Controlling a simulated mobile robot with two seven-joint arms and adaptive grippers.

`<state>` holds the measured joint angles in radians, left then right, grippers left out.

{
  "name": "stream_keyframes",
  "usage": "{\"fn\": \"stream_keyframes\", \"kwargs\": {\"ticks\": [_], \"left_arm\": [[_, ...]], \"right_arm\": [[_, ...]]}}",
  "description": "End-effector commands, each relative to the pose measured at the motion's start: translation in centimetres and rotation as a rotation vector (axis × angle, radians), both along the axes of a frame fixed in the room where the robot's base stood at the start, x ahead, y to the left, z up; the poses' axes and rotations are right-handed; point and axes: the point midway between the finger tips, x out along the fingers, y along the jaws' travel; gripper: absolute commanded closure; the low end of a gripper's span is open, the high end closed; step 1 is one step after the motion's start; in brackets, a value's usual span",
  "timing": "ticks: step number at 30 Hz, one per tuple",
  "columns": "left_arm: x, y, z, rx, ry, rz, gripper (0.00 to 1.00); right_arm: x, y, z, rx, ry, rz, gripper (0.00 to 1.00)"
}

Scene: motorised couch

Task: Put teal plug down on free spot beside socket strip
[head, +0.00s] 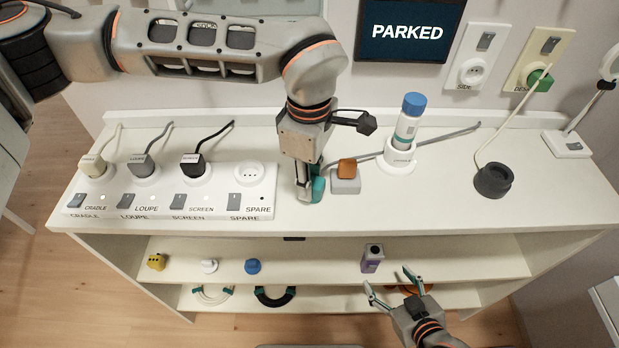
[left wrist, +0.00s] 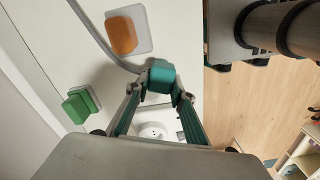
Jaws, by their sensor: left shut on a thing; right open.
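My left gripper (head: 308,188) is shut on the teal plug (head: 319,188), low over the counter just right of the socket strip (head: 225,211). The teal plug also shows in the left wrist view (left wrist: 161,76), between the fingertips. I cannot tell whether it touches the counter. The strip carries a cream, a grey and a black plug at its first sockets; its SPARE socket (head: 249,172) is empty. My right gripper (head: 393,283) is open and empty in front of the shelves.
An orange block on a grey base (head: 345,178) stands close right of the plug. A green block (left wrist: 80,105) shows in the left wrist view. A blue-capped bottle (head: 408,120) sits in a white holder. A dark round thing (head: 493,180) stands further right. The counter's front right is clear.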

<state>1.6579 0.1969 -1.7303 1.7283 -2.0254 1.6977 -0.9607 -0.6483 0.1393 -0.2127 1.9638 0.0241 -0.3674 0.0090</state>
Motion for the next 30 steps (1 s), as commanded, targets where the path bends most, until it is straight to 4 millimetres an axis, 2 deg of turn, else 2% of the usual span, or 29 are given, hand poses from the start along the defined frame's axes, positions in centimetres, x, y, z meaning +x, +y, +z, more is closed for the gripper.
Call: {"fn": "stream_keyframes", "kwargs": {"ticks": [5, 6, 8, 21, 26, 30], "left_arm": [[0.0, 0.0, -0.3, 0.0, 0.0, 0.0, 1.0], [0.0, 0.0, -0.4, 0.0, 0.0, 0.0, 0.75], [0.0, 0.0, -0.3, 0.001, 0.0, 0.0, 0.6], [0.0, 0.0, 0.2, 0.0, 0.0, 0.0, 0.6], [0.1, 0.0, 2.5, 0.0, -0.004, 0.0, 0.6], [0.1, 0.0, 5.5, 0.0, -0.005, 0.001, 0.6]], "right_arm": [[0.0, 0.0, -0.4, 0.0, 0.001, 0.0, 0.32], [0.0, 0.0, -0.4, 0.0, 0.001, 0.0, 0.32], [-0.1, 0.0, -0.4, -0.001, 0.002, 0.0, 0.32], [-0.1, 0.0, 0.0, -0.002, 0.003, 0.0, 0.32], [-0.1, 0.0, -0.5, -0.001, 0.003, 0.0, 0.32], [-0.1, 0.0, -0.9, -0.001, 0.005, 0.0, 0.32]]}}
